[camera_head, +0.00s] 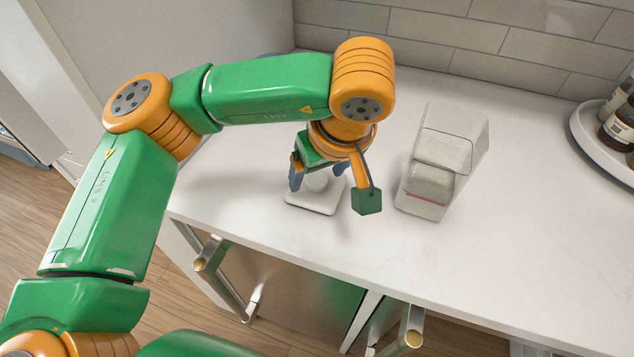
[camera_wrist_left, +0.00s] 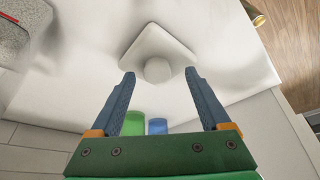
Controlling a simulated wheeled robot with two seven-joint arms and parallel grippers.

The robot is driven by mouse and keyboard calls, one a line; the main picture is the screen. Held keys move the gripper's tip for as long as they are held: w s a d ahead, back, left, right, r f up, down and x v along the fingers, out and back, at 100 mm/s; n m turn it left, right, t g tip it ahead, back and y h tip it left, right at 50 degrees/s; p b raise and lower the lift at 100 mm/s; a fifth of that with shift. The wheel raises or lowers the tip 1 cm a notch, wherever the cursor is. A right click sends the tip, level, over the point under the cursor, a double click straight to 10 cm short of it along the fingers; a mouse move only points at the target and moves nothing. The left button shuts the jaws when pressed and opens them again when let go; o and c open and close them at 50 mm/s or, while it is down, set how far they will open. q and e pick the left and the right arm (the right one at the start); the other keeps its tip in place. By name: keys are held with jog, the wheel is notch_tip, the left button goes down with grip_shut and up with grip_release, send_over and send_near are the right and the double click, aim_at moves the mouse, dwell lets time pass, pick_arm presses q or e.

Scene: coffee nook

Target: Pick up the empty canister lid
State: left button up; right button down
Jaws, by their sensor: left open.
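The canister lid (camera_head: 312,208) is a white, rounded square with a round knob on top. It lies flat on the white counter near its front edge, and also shows in the left wrist view (camera_wrist_left: 155,40) with its knob (camera_wrist_left: 158,70) toward my fingers. My left gripper (camera_head: 318,176) is open above the lid, one finger to each side of the knob. In the left wrist view the fingertips (camera_wrist_left: 159,75) flank the knob with gaps on both sides. Whether the fingers are low enough to surround it is unclear. My right gripper is out of view.
A clear boxy canister (camera_head: 439,165) with a red line stands right of the lid. A round white tray (camera_head: 592,140) with dark bottles is at the far right. A green cup (camera_wrist_left: 134,123) and blue cup (camera_wrist_left: 157,126) show beyond my fingers. The front right counter is clear.

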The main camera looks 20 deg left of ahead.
pick_arm(q)
jog(key=shift+w+a+f, duration=0.15)
jog(key=shift+w+f, duration=0.1)
jog(key=shift+f, duration=0.3)
jog(key=shift+w+f, duration=0.2)
jog(key=shift+w, duration=0.05)
jog(key=shift+s, duration=0.1)
jog(key=c, duration=0.5)
grip_shut()
